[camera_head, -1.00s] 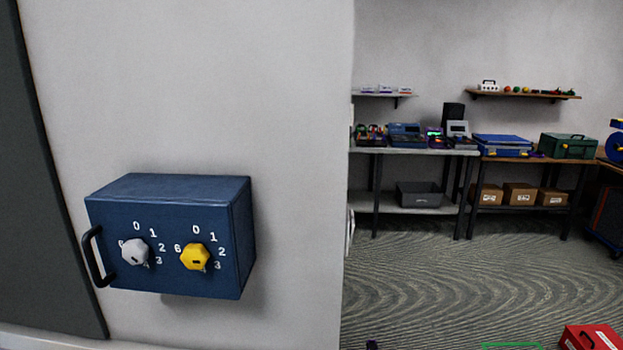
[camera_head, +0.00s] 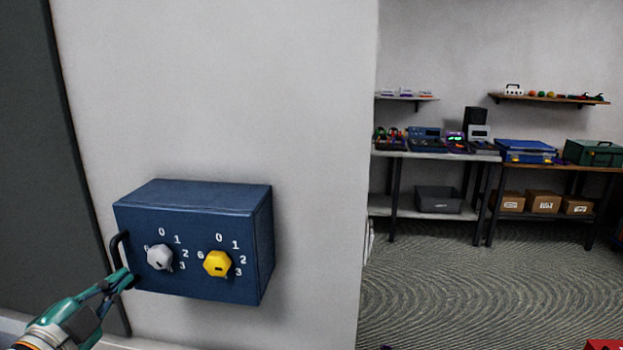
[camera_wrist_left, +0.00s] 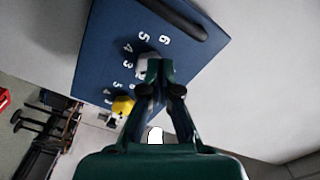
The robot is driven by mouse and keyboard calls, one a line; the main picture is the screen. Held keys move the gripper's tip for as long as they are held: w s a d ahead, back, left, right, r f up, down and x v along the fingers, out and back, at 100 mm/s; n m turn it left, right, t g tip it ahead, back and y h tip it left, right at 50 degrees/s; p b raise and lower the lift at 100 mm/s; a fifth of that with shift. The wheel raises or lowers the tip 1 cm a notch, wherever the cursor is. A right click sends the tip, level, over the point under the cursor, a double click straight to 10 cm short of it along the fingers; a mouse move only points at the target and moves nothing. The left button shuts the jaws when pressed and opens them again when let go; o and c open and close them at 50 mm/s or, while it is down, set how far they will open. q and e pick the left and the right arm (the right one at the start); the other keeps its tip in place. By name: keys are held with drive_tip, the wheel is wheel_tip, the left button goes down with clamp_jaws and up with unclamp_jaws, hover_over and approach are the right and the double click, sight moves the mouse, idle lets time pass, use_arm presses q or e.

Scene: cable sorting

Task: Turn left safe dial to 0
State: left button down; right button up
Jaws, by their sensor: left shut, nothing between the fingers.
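A blue safe (camera_head: 190,284) is fixed on the pale wall. Its left dial is a grey-white knob (camera_head: 160,257), with printed numbers around it. Its right dial is a yellow knob (camera_head: 217,264). My left gripper (camera_head: 126,278) is shut and empty, at the lower left of the safe by its black handle (camera_head: 118,252). In the left wrist view the shut fingers (camera_wrist_left: 160,66) lie in front of the grey-white dial (camera_wrist_left: 146,62) and partly hide it; I cannot tell whether they touch. The yellow dial (camera_wrist_left: 122,106) is beside them. My right gripper does not show.
A dark panel (camera_head: 30,150) stands left of the safe. To the right, past the wall's edge, are workbenches (camera_head: 435,153) with cases and devices, and wall shelves above. The patterned floor (camera_head: 450,300) between is mostly clear.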

sight(160, 258)
use_arm(q)
drive_tip(key=shift+w+d+b, duration=0.15)
drive_tip(key=shift+w+b, duration=0.65)
drive_tip(key=shift+w, duration=1.55)
drive_tip(key=shift+d, duration=0.1)
drive_tip(key=shift+f+b, duration=0.15)
drive_tip(key=shift+b, duration=0.3)
drive_tip(key=shift+d+f+b, duration=0.25)
drive_tip(key=shift+f+b, duration=0.25)
drive_tip(key=shift+b, duration=0.85)
drive_tip(key=shift+d+f+b, duration=0.25)
drive_tip(key=shift+f+b, duration=0.2)
drive_tip(key=shift+b, duration=0.85)
drive_tip(key=shift+d+b, duration=0.1)
drive_tip(key=shift+b, duration=0.25)
drive_tip(key=shift+d+b, duration=0.1)
drive_tip(key=shift+b, duration=0.2)
drive_tip(key=shift+f, duration=0.1)
